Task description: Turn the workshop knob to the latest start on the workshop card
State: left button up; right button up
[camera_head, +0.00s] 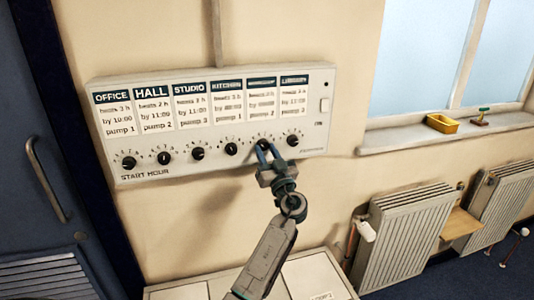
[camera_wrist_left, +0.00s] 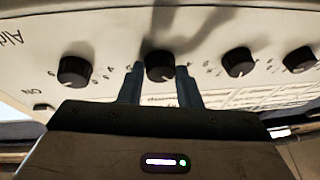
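A white control panel (camera_head: 215,163) on the wall carries a row of black knobs under cards. The fifth card (camera_head: 262,100), with a header too blurred to read for certain, sits between the kitchen card and the last card. Below it is the fifth knob (camera_head: 265,143), partly hidden by my gripper; the left wrist view shows this knob (camera_wrist_left: 160,66) upside down. My left gripper (camera_head: 264,152) has its fingers on either side of this knob, with a small gap visible on each side in the left wrist view (camera_wrist_left: 160,78). My right gripper is not in view.
Neighbouring knobs stand close by: the fourth (camera_head: 231,149) and the sixth (camera_head: 293,139). A white switch (camera_head: 324,105) is at the panel's right.

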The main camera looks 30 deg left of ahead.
pick_arm(q)
jog(key=shift+s+a+f+m+t+h+b, duration=0.15)
jog(key=shift+m+t+h+b, duration=0.2)
jog(key=shift+m+b, duration=0.4)
jog(key=shift+d+f+m+t+h+b, duration=0.15)
jog(key=shift+m+t+b, duration=0.35)
jog(key=shift+m, duration=0.45)
jog(key=m, duration=0.1)
jog(key=m+t+h, duration=0.1)
jog(key=shift+a+r+m+b, duration=0.15)
jog(key=shift+m+b, duration=0.15)
jog(key=shift+b, duration=0.05)
jog(key=shift+s+r+m, duration=0.1)
jog(key=shift+m, duration=0.6)
jog(key=m+t+h, duration=0.1)
jog(key=m, duration=0.1)
jog(key=m+t+h+p, duration=0.1)
jog(key=m, duration=0.1)
jog(key=shift+s+a+r, duration=0.1)
jog(key=shift+r, duration=0.1)
jog(key=m+h+p, duration=0.1)
jog(key=m+p, duration=0.1)
jog(key=m+h+p, duration=0.1)
jog(key=m, duration=0.1)
jog(key=shift+s+a+r+m+t+h+p, duration=0.1)
jog(key=shift+m+t+h+p, duration=0.2)
jog(key=shift+t+p, duration=0.1)
jog(key=shift+m+p, duration=0.5)
jog(key=shift+m, duration=0.2)
